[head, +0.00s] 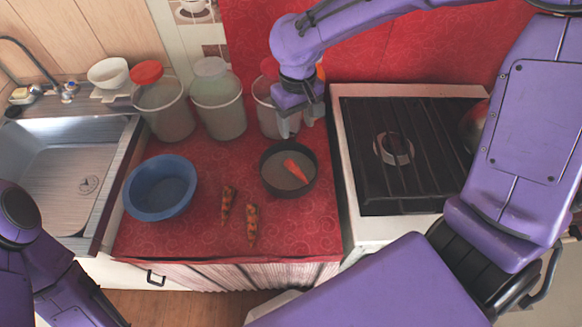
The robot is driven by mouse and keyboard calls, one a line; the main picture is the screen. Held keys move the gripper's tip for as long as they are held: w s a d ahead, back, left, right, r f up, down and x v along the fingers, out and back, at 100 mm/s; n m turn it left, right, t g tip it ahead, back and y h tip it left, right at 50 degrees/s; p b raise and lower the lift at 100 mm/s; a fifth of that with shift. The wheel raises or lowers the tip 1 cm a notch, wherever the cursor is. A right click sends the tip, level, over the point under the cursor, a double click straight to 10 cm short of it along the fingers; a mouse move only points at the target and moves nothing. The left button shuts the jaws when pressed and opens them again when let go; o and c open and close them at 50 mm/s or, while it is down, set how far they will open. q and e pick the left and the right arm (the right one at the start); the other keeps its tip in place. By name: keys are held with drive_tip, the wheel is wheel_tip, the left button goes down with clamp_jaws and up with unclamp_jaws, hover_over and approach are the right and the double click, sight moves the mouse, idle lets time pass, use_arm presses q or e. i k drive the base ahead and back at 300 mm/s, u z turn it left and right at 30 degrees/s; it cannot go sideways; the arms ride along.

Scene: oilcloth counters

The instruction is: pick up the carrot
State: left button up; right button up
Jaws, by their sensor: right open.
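A bright orange carrot (296,171) lies tilted inside a dark round pot (266,184) on the red counter. Two orange-brown, dark-speckled tapered pieces lie on the cloth left of the pot, one farther back (228,204) and one nearer (251,224); I cannot tell what they are. My right gripper (299,121) is open and points down behind the pot, in front of a lidded container. It is apart from the carrot, and nothing shows between its fingers. My left arm shows at the lower left, but its gripper is out of view.
A blue bowl (160,187) stands left of the pot. Several lidded containers, such as the grey-lidded one (218,104), line the back. A stove (395,150) is on the right, a sink (62,165) on the left. The front counter edge is clear.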

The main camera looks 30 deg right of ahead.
sight(252, 210)
drive_tip(key=k, duration=1)
